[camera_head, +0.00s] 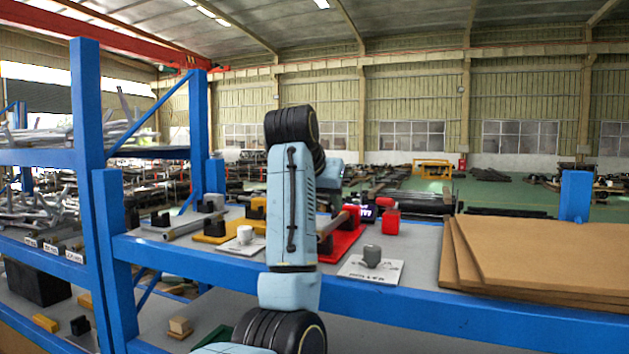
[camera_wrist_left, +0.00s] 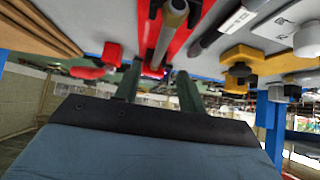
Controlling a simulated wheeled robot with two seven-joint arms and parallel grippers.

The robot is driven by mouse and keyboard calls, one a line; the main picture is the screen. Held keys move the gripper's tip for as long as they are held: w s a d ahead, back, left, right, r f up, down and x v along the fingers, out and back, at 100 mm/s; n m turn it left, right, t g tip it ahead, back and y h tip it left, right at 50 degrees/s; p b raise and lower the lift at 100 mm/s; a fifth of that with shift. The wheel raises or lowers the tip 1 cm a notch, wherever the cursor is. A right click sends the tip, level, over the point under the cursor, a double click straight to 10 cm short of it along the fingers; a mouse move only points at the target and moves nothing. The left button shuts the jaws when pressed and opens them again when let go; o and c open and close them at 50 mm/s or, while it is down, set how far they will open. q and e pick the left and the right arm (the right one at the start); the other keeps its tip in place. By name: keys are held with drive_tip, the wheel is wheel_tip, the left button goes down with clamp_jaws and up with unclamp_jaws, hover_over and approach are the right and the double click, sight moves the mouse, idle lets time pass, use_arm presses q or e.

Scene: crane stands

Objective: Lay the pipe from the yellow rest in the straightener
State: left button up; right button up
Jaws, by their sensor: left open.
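A grey pipe (camera_head: 190,226) lies at the left of the bench in the head view, beside the yellow rest (camera_head: 208,238) with its dark and yellow blocks. The yellow rest also shows at the right in the wrist view (camera_wrist_left: 283,64). A red base (camera_head: 350,240), which seems to be the straightener, stands behind my left arm. In the wrist view a brownish pipe (camera_wrist_left: 166,38) shows over the red base (camera_wrist_left: 185,32). My left gripper (camera_wrist_left: 158,88) is open, its dark fingers pointing towards the red base; I cannot tell contact. My arm hides part of the bench.
A red block (camera_head: 390,222) stands behind. Brown boards (camera_head: 540,255) are stacked at the right. Blue rack posts (camera_head: 88,130) rise at the left.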

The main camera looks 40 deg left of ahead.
use_arm(q)
drive_tip(key=r+p, duration=0.1)
drive_tip(key=s+r+p, duration=0.1)
drive_tip(key=p, duration=0.1)
drive_tip(key=shift+d, duration=0.35)
drive_tip(key=v, duration=0.2)
drive_tip(key=p+v, duration=0.1)
drive_tip(key=v, duration=0.2)
drive_tip(key=shift+s+a+f, duration=0.15)
drive_tip(key=shift+s, duration=0.15)
